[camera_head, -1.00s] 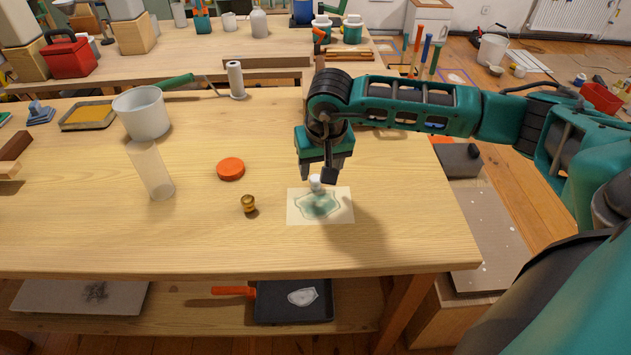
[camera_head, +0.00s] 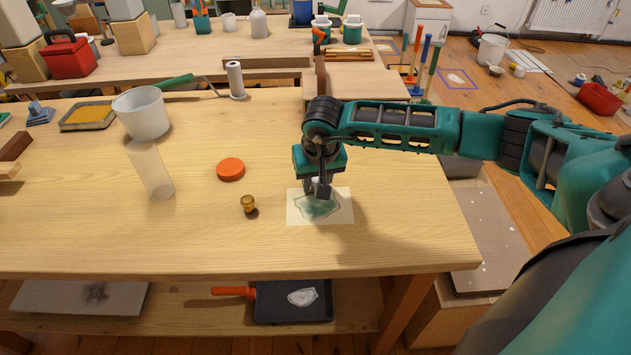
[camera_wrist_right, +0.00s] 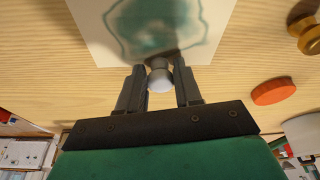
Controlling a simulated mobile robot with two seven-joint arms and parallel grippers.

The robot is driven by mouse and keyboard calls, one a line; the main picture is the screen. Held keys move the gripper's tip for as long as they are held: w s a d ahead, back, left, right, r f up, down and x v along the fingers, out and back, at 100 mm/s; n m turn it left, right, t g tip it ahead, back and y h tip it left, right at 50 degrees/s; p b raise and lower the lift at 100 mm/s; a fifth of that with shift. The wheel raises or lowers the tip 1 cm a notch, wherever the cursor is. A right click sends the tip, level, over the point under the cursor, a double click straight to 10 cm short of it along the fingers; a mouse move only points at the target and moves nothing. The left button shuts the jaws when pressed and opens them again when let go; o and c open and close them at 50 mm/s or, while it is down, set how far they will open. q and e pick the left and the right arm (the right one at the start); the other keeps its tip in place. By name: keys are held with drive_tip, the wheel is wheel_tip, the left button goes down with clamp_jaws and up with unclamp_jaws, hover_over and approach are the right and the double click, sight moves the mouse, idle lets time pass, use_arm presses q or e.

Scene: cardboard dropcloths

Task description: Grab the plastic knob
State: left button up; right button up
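The pale grey-white plastic knob (camera_wrist_right: 160,77) stands on a cream card with a green stain (camera_head: 333,216) on the wooden table. My right gripper (camera_head: 316,190) points down over the card. In the right wrist view its two fingers (camera_wrist_right: 160,85) are spread, one on each side of the knob, with a small gap visible beside it. In the head view the fingers mostly hide the knob. My left gripper is not in view.
A brass knob (camera_head: 248,203) and an orange-red disc (camera_head: 231,168) lie left of the card. The table's front is clear.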

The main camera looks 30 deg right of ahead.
clamp_jaws()
